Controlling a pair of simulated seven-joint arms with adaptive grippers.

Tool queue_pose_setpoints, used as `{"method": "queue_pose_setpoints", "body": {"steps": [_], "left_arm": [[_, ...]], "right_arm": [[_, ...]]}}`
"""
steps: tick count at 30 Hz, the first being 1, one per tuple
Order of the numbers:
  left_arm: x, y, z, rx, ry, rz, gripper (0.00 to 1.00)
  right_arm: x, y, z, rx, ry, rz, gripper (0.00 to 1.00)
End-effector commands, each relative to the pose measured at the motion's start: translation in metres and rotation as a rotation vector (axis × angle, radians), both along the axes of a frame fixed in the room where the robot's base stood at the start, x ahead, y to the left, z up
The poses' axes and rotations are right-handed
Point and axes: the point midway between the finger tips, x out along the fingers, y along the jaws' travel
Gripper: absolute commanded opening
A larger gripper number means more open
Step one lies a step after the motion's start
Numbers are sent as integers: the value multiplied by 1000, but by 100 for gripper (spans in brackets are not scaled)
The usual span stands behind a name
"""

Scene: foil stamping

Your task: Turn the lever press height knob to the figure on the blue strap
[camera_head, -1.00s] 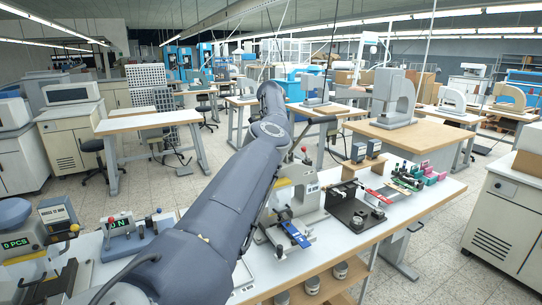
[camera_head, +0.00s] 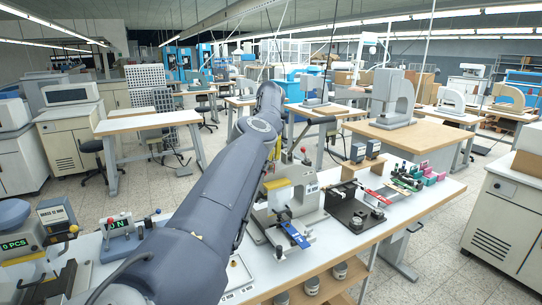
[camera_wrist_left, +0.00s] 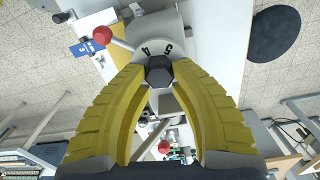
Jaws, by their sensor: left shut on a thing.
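In the left wrist view, the yellow fingers of my left gripper (camera_wrist_left: 158,72) are shut on a dark six-sided knob (camera_wrist_left: 159,76). Around the knob is a light dial (camera_wrist_left: 152,32) whose figures 4 and 5 show upside down; other figures are hidden. The lever press (camera_head: 290,187) stands on the white bench in the head view, partly behind my left arm. A blue strap (camera_head: 296,235) lies at its front; in the wrist view the strap (camera_wrist_left: 84,48) bears a pale figure I cannot read surely. In the head view my arm hides the left gripper. My right gripper is not seen.
Right of the press are a black fixture (camera_head: 352,210) and several small coloured holders. A counter reading PCS (camera_head: 17,243) stands at the bench's left end.

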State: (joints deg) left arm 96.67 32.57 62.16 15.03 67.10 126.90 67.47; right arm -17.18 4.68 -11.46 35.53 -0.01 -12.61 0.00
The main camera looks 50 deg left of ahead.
Motion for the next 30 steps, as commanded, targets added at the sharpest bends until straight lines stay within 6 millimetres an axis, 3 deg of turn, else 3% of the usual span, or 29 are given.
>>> {"method": "queue_pose_setpoints", "body": {"steps": [10, 26, 27, 30], "left_arm": [[0, 1, -1, -2, 2, 126, 0], [0, 1, -1, -1, 3, 149, 0], [0, 1, -1, -1, 3, 149, 27], [0, 1, -1, -2, 2, 148, 38]], "right_arm": [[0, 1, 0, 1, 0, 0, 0], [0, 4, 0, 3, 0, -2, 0], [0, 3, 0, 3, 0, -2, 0], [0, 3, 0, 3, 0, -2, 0]]}}
